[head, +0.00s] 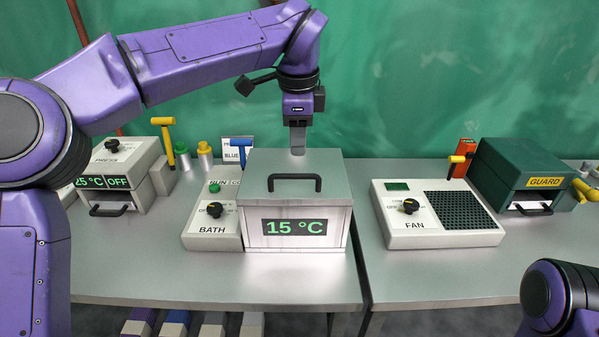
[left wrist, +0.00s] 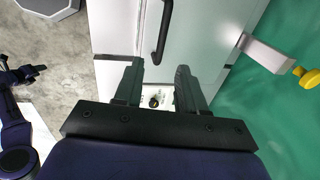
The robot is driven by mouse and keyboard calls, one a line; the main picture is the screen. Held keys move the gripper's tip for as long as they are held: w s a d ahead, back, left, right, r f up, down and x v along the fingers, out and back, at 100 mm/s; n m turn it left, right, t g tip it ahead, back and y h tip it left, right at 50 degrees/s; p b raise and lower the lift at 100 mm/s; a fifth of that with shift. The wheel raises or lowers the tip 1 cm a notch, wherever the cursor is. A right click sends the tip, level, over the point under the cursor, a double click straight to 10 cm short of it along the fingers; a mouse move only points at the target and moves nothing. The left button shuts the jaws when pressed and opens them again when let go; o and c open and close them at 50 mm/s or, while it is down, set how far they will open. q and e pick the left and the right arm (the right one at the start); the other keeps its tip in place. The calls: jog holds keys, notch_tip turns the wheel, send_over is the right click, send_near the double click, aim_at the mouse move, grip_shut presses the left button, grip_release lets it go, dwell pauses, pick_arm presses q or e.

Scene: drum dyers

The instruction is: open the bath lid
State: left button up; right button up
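The bath (head: 296,220) is a steel box with a display reading 15 °C. Its grey lid (head: 325,164) lies shut on top, with a black bar handle (head: 294,183) near the front. The handle also shows in the left wrist view (left wrist: 163,32). My left gripper (head: 297,150) points down above the rear part of the lid, behind the handle in the head view. In the left wrist view its two fingers (left wrist: 158,72) are apart with nothing between them, and the handle lies beyond the tips. My right gripper (left wrist: 32,72) seems to show small and dark at the left edge there.
The bath control panel (head: 212,222) with a black knob stands left of the box, with a blue-handled lever (head: 241,148) behind. The fan unit (head: 437,213) stands to the right, across a table seam. The table front (head: 210,285) is clear.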

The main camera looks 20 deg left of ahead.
aim_at(299, 175)
pick_arm(q)
jog(key=p+x, duration=0.2)
jog(key=x, duration=0.6)
jog(key=shift+w+f, duration=0.15)
jog(key=shift+f, duration=0.1)
jog(key=shift+w+f, duration=0.15)
jog(key=shift+f, duration=0.4)
grip_shut()
